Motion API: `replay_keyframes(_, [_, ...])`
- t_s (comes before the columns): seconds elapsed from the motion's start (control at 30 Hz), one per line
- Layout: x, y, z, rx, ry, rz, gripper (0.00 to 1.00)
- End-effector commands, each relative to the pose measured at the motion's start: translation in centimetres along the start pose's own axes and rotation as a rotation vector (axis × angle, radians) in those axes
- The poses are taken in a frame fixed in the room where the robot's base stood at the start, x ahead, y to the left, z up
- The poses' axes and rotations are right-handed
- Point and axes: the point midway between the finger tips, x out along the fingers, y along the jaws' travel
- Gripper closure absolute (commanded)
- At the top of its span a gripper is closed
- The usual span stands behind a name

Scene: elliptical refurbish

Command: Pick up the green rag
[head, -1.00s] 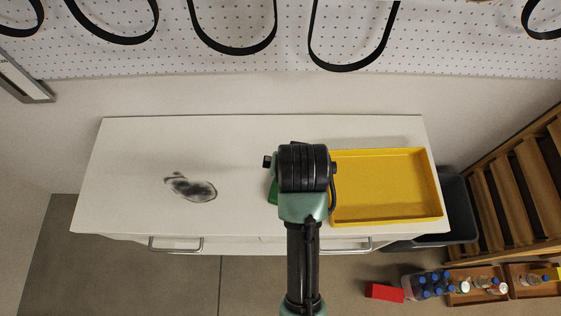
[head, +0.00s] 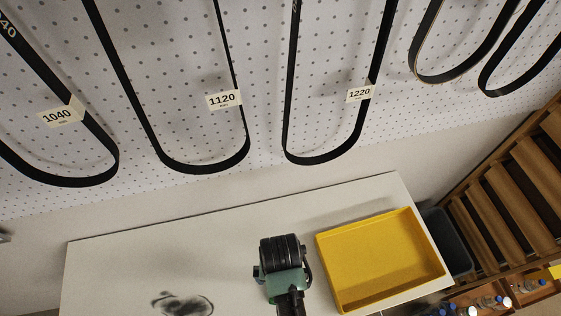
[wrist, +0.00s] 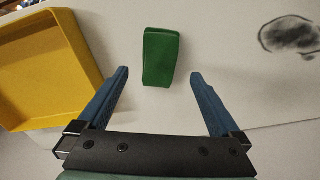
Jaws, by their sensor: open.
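The green rag (wrist: 161,57) lies on the white tabletop in the wrist view, a small folded green piece. My gripper (wrist: 159,75) is open, with its two blue fingers spread on either side of the rag's near end. The fingertips look a little short of the rag, and nothing is between them but bare tabletop and the rag's edge. I cannot tell the height of the fingers above the table. In the head view the rag is hidden behind my arm.
A yellow tray (head: 372,262) sits on the white table (head: 235,240) to the right of my arm. A dark smudge (head: 182,303) marks the tabletop at left. A dark bin (head: 447,243) and wooden slats (head: 497,205) stand at right. Black belts hang on the pegboard behind.

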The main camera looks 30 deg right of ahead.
Motion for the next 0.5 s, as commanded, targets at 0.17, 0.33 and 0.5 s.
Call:
replay_keyframes(0.17, [1.6,0.0,0.0,0.0,0.0,0.0,0.0])
replay_keyframes(0.33, [2.4,0.1,-0.1,0.0,0.0,0.0,0.0])
replay_keyframes(0.5, [4.3,0.2,-0.4,0.001,-0.001,0.0,0.0])
